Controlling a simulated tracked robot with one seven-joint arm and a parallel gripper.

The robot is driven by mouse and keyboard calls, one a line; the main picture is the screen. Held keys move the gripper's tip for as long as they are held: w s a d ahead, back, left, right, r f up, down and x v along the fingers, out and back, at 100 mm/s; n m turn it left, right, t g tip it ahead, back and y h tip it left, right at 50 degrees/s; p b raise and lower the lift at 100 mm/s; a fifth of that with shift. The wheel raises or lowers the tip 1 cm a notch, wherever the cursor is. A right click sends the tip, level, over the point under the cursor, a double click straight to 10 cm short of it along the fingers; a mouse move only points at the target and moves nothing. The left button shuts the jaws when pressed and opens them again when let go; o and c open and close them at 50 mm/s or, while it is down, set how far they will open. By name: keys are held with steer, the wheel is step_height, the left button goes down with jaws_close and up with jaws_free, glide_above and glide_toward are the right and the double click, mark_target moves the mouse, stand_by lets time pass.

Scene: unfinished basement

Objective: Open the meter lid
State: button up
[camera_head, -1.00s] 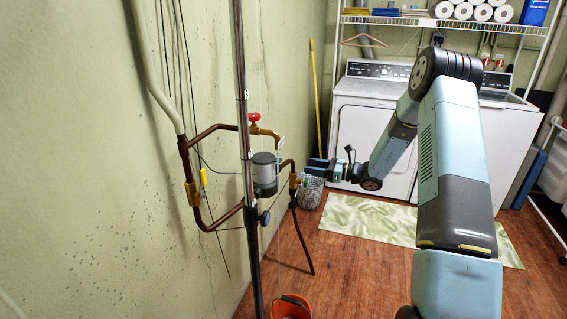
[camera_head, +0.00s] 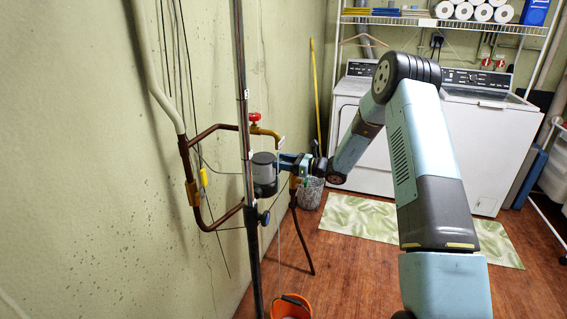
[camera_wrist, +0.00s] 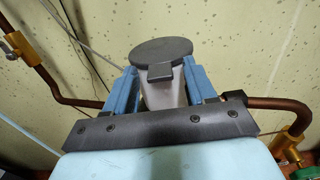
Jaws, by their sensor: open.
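The water meter (camera_head: 264,174) is a grey cylinder on the copper pipe by the left wall, partly behind a dark vertical pole in the head view. Its round dark lid (camera_wrist: 161,51) lies closed on top in the wrist view, with a small tab facing my gripper. My gripper (camera_wrist: 160,82) is open, with one blue finger on each side of the meter body just below the lid. I cannot tell whether the fingers touch it. In the head view my gripper (camera_head: 285,162) reaches the meter from the right.
The dark vertical pole (camera_head: 246,120) stands in front of the meter. A red-handled valve (camera_head: 254,117) sits above it on a brass pipe. An orange bucket (camera_head: 291,306) is on the floor below. A washer (camera_head: 485,140) stands behind my arm.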

jaws_close()
stand_by(0.5)
